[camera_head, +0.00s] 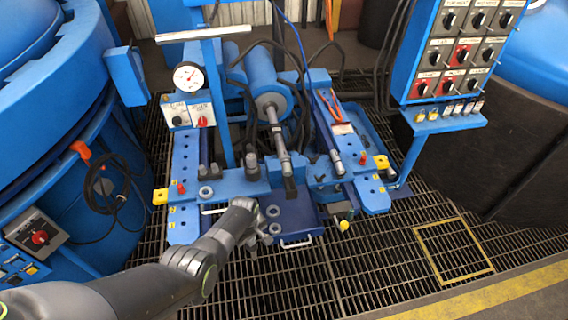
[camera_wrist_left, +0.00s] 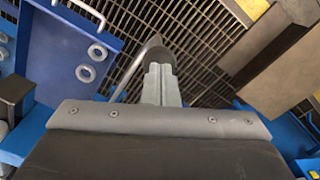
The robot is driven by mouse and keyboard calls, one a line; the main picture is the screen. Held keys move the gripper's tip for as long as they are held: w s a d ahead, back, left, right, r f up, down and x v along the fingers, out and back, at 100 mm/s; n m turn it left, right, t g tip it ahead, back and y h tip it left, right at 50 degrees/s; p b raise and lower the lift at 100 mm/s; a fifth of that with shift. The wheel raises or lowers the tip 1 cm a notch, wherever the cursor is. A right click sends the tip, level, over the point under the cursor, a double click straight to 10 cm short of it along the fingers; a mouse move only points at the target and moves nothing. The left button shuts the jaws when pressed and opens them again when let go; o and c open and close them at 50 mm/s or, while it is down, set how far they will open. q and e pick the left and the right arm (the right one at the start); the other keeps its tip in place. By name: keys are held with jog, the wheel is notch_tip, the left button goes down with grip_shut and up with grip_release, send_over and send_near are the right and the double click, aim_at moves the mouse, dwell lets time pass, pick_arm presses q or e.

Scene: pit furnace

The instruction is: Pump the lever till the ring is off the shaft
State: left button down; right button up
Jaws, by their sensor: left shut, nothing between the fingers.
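My left gripper (camera_head: 262,238) is shut and empty at the left side of the blue tray in the head view. In the left wrist view its closed fingers (camera_wrist_left: 160,85) are beside a pale rod (camera_wrist_left: 136,68) and in front of a dark rounded piece (camera_wrist_left: 155,58); contact cannot be told. A pale rod (camera_head: 214,211), possibly the lever, runs left from behind my wrist in the head view. The metal shaft (camera_head: 279,140) extends from the blue cylinder (camera_head: 262,75) towards the front crossbeam. I cannot make out which ring, if any, is on the shaft.
Loose rings (camera_head: 273,210) lie in the blue tray (camera_head: 301,222), and another ring (camera_head: 205,192) is on the crossbeam. A pressure gauge (camera_head: 187,77) stands at the left. A switch panel (camera_head: 460,45) stands at the right. The grated floor (camera_head: 380,270) in front is clear.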

aim_at(252, 250)
pick_arm(q)
jog(key=f+b, duration=0.1)
jog(key=f, duration=0.1)
jog(key=s+f+b, duration=0.1)
jog(key=f+b, duration=0.1)
jog(key=f, duration=0.1)
jog(key=f+b, duration=0.1)
jog(key=f, duration=0.1)
jog(key=shift+s+d+f, duration=0.15)
jog(key=shift+s+d, duration=0.05)
jog(key=shift+s, duration=0.1)
jog(key=r+p, duration=0.3)
jog(key=w+r+p, duration=0.1)
jog(key=r+p, duration=0.2)
jog(key=r, duration=0.1)
jog(key=w+r+p, duration=0.1)
jog(key=r+p, duration=0.1)
jog(key=r, duration=0.2)
jog(key=shift+w+a+r+p, duration=0.15)
jog(key=shift+w+a+p, duration=0.1)
jog(key=shift+a+p, duration=0.15)
